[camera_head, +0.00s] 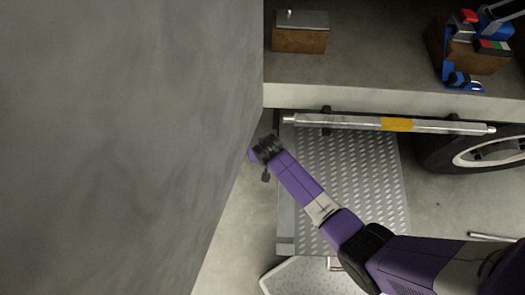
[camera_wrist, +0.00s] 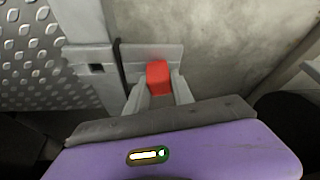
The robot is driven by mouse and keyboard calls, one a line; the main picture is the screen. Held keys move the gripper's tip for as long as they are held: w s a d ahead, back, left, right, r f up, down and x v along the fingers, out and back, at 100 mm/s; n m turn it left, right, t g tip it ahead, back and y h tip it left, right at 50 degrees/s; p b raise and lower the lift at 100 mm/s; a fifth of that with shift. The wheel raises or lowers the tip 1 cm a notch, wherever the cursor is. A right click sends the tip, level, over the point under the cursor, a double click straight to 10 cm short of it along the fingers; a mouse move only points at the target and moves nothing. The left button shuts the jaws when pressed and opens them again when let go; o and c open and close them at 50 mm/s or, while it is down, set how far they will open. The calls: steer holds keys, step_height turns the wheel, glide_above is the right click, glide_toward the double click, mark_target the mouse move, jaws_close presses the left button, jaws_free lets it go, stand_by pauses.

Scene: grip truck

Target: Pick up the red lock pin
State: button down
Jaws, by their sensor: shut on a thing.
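The red lock pin (camera_wrist: 158,73) shows in the wrist view as a small red block, upright in the picture, between the two grey fingers of my gripper (camera_wrist: 159,88). The fingers are shut on it, one on each side. A grey metal bracket or plate (camera_wrist: 133,62) lies right behind the pin, beside the patterned metal plate. I cannot tell whether the pin is still seated in it. In the head view the end of my arm is at the left edge of the tread plate, and the pin is hidden there.
The tread plate (camera_head: 350,165) lies under my arm. A metal bar (camera_head: 350,122) with a yellow band runs along the truck bed edge. A large grey wall (camera_head: 120,140) is close on the left. A tyre (camera_head: 485,152) is at the right. A box (camera_head: 300,38) sits on the bed.

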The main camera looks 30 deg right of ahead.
steer(key=shift+r, duration=0.1)
steer(key=shift+r, duration=0.65)
step_height(320, 180, up, 5)
steer(key=shift+r+p, duration=0.1)
steer(key=shift+p, duration=0.45)
steer(key=s+a, duration=0.3)
steer(key=s, duration=0.5)
steer(key=s+a, duration=0.3)
steer(key=s, duration=0.6)
step_height(320, 180, up, 6)
steer(key=p, duration=0.5)
steer(key=shift+d, duration=0.1)
